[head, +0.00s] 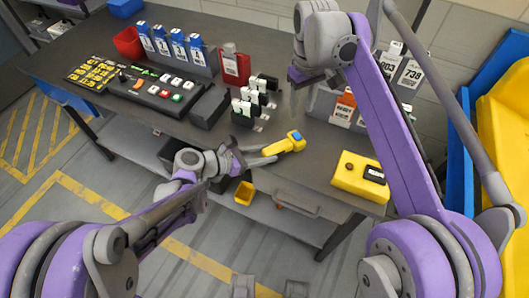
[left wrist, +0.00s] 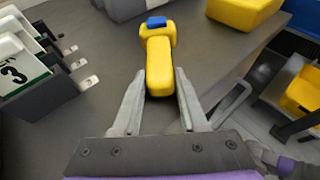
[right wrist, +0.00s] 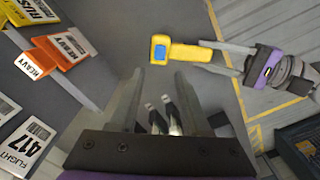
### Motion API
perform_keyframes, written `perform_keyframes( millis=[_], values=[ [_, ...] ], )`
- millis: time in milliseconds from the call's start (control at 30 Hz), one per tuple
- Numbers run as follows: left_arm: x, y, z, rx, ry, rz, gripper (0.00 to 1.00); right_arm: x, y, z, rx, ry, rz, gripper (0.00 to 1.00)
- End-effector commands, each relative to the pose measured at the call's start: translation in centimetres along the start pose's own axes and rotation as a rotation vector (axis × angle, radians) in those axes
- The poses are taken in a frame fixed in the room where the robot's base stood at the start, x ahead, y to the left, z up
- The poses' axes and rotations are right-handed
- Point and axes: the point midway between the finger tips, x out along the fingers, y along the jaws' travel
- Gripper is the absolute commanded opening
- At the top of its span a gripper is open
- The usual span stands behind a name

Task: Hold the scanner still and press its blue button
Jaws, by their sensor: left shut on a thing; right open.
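The yellow scanner (head: 285,145) has a blue button (head: 297,135) on its head. My left gripper (head: 264,153) is shut on its handle near the table's front edge. In the left wrist view the scanner (left wrist: 158,60) points away from me, with its handle between the fingers and the blue button (left wrist: 156,22) uncovered. My right gripper (head: 296,95) is open and empty above and behind the scanner. In the right wrist view the scanner (right wrist: 185,52) and its blue button (right wrist: 159,53) show just beyond the open fingers, with nothing between them and the camera.
A yellow box (head: 360,178) stands right of the scanner. A rack of white cards (head: 252,105) stands to its left, and a tag holder (head: 343,108) stands behind. A control panel (head: 155,90) lies further left. The table between the scanner and the yellow box is bare.

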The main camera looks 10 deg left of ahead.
Motion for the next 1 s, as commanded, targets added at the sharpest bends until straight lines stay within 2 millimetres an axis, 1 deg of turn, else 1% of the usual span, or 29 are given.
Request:
perform_keyframes(
  millis=[33, 233, 1000],
  values=[
    [-0.01, 0.01, 0.01, 0.0, 0.0, 0.0, 0.0, 0.0, 0.0, 0.0, 0.0, 0.0, 0.0, 0.36],
    [-0.01, 0.01, 0.01, 0.0, 0.0, 0.0, 0.0, 0.0, 0.0, 0.0, 0.0, 0.0, 0.0, 0.0],
    [0.0, 0.01, 0.02, 0.0, -0.001, 0.0, 0.0, 0.0, 0.0, 0.0, 0.0, 0.0, 0.0, 0.0]
  ],
)
